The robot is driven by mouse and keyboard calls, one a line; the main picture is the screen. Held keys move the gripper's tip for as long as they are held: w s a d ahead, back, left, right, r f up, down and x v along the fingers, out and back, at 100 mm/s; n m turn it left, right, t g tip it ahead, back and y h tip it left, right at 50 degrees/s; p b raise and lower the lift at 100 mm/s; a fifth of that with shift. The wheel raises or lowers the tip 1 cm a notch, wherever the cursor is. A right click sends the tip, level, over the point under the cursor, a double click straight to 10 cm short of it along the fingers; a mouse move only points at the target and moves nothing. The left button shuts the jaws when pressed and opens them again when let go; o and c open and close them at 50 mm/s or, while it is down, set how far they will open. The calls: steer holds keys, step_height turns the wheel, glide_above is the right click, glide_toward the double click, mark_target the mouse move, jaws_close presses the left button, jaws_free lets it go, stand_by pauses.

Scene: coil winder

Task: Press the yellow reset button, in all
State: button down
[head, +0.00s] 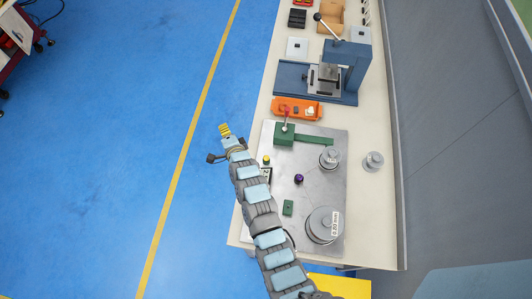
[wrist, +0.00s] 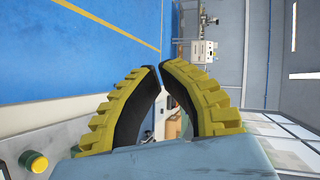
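The yellow reset button (head: 266,160) is a small round cap near the left edge of the grey metal plate of the coil winder (head: 322,185). In the wrist view a yellow button with a green collar (wrist: 35,162) shows at the lower left corner. My gripper (head: 224,130) hangs over the blue floor, just left of the bench edge and up-left of the button in the head view. In the wrist view its yellow ribbed fingers (wrist: 161,67) meet at the tips with nothing between them. The gripper and the button are apart.
An orange tray (head: 297,109) and blue press (head: 345,70) stand beyond.

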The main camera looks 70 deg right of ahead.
steer(key=s+d+f+m+g+y, duration=0.3)
steer(key=s+d+f+m, duration=0.2)
steer(key=s+d+f, duration=0.15)
steer(key=m+g+y, duration=0.2)
steer(key=m+y, duration=0.1)
steer(key=m, duration=0.1)
glide_above(266, 159)
steer(key=d, duration=0.2)
step_height(266, 159, down, 3)
steer(key=shift+w+a+r, duration=0.2)
steer(key=shift+w+a, duration=0.05)
steer(key=shift+w, duration=0.1)
steer(key=shift+f, duration=0.2)
step_height(266, 159, down, 6)
steer(key=b, duration=0.5)
steer(key=shift+f+b, duration=0.3)
steer(key=shift+f, duration=0.95)
steer(key=shift+f, duration=0.15)
steer(key=shift+f, duration=0.2)
